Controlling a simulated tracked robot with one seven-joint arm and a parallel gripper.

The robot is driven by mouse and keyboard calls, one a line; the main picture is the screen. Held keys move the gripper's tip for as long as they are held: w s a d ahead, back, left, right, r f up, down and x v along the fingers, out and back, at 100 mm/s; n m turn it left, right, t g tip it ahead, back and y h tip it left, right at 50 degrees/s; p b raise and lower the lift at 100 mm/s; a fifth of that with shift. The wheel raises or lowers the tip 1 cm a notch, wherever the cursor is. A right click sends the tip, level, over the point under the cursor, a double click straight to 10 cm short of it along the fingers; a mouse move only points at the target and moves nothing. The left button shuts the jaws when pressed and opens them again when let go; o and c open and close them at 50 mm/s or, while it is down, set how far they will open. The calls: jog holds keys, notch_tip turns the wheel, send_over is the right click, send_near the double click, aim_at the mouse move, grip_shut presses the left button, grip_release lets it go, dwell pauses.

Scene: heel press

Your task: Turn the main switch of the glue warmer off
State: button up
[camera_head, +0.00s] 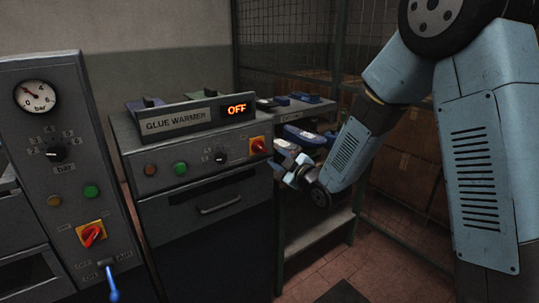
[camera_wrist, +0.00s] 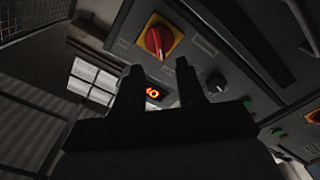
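The glue warmer (camera_head: 155,160) is a grey cabinet in the middle of the head view. Its display (camera_head: 236,109) reads OFF in orange. Its main switch (camera_head: 258,145) is a red knob on a yellow plate at the right end of the front panel. In the wrist view the red knob (camera_wrist: 159,39) shows large, just beyond my fingertips. My gripper (camera_wrist: 158,66) is open with nothing between the fingers, and apart from the knob. In the head view my gripper (camera_head: 284,159) is just right of the switch and partly hard to make out.
A selector knob (camera_head: 220,157) and green and red buttons share the warmer's panel. At left stands another machine (camera_head: 60,130) with a gauge, its own red switch (camera_head: 91,234) on yellow, and a blue lever (camera_head: 112,283). A shelf with shoe-like items and a wire cage are behind my arm.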

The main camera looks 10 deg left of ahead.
jog(key=shift+v, duration=2.6)
